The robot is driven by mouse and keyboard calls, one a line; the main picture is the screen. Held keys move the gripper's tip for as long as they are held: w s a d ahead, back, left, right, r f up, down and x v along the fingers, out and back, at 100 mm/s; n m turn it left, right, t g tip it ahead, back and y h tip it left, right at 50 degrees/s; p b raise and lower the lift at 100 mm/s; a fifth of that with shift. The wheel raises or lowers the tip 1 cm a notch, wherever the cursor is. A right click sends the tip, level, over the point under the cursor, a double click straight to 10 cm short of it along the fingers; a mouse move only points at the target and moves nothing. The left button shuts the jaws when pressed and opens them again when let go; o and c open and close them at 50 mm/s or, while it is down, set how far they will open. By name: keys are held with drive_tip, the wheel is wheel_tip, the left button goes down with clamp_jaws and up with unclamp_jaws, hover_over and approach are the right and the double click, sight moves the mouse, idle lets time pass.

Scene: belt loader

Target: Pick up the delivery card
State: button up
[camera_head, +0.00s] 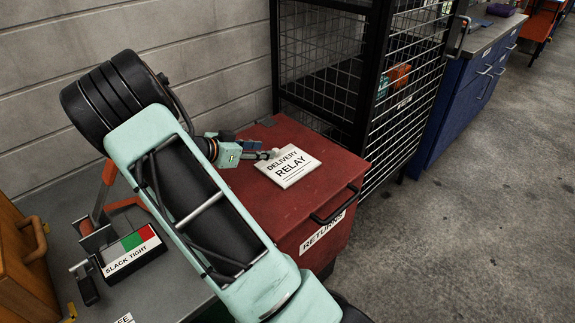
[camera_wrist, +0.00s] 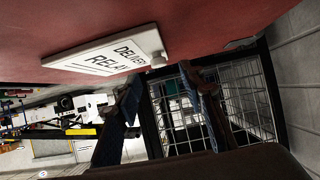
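The delivery card (camera_head: 290,166) is a flat white plate marked "DELIVERY RELAY". It lies on the red lid of the returns box (camera_head: 240,185). A small pale knob (camera_wrist: 157,61) shows at one edge of the card. In the wrist view the card (camera_wrist: 110,52) is at upper left, against the red lid. My gripper (camera_head: 270,153) is low over the lid at the card's left edge. In the wrist view its two dark fingers (camera_wrist: 163,77) are apart, with the knob just beyond the gap between their tips. Contact with the card cannot be made out.
A black wire cage (camera_head: 365,85) stands behind and right of the box, and a grey block wall (camera_head: 215,60) behind. A grey bench with a "SLACK TIGHT" device (camera_head: 133,250) is at left. A blue cabinet (camera_head: 465,90) stands farther right. The right floor is clear.

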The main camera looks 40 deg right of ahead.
sight(275, 150)
drive_tip(key=x, duration=0.5)
drive_tip(key=shift+d, duration=0.1)
drive_tip(key=shift+c, duration=0.4)
clamp_jaws()
